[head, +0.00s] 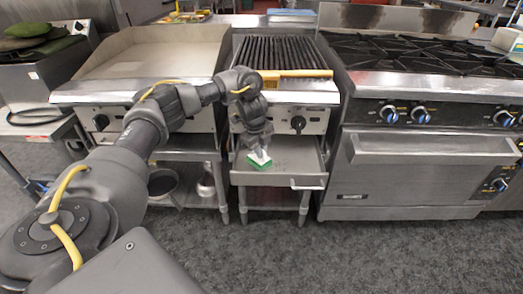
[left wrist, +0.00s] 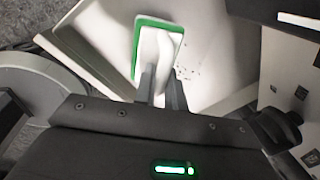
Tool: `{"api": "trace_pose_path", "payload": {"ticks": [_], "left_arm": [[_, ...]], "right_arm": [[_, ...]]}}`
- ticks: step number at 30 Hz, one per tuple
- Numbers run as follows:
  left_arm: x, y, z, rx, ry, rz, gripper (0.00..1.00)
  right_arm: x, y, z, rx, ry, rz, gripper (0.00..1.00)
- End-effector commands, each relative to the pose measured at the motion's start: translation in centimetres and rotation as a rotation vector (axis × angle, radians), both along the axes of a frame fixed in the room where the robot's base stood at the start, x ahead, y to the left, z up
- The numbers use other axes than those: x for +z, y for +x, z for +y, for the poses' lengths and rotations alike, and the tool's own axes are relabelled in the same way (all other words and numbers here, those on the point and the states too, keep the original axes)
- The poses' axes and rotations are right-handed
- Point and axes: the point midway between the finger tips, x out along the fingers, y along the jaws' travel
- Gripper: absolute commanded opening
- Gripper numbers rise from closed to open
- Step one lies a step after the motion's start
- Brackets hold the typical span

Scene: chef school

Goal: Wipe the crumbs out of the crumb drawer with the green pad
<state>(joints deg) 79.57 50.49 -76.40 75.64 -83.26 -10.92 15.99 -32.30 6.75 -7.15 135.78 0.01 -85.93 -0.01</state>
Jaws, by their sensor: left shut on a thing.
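The crumb drawer (head: 300,160) is pulled open below the ribbed grill. My left gripper (head: 257,149) reaches down into the drawer and is shut on the green pad (head: 259,164), which has a white upper part. In the left wrist view, my left gripper (left wrist: 161,80) grips the white part of the green pad (left wrist: 140,50). The pad is over the pale drawer floor (left wrist: 205,55); I cannot tell if it touches. A few dark crumbs (left wrist: 185,73) lie just right of the pad. My right gripper is not in view.
The ribbed grill (head: 285,52) stands above the drawer, with a yellow-handled tool (head: 297,73) along its front. A flat griddle (head: 150,50) is to the left and a burner range (head: 420,50) with oven to the right. The floor in front (head: 350,250) is clear.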

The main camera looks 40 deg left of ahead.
Motion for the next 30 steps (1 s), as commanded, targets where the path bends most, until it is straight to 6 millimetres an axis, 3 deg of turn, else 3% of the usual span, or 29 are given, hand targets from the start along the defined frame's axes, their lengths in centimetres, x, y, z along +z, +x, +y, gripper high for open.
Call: {"api": "trace_pose_path", "payload": {"ticks": [22, 30], "left_arm": [[-1.5, 0.0, 0.0, 0.001, -0.001, -0.001, 0.00], [-1.2, 0.5, -0.7, 0.000, -0.001, 0.000, 0.00]], "right_arm": [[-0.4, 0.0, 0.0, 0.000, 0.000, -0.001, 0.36], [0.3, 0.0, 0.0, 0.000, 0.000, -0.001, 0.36]]}}
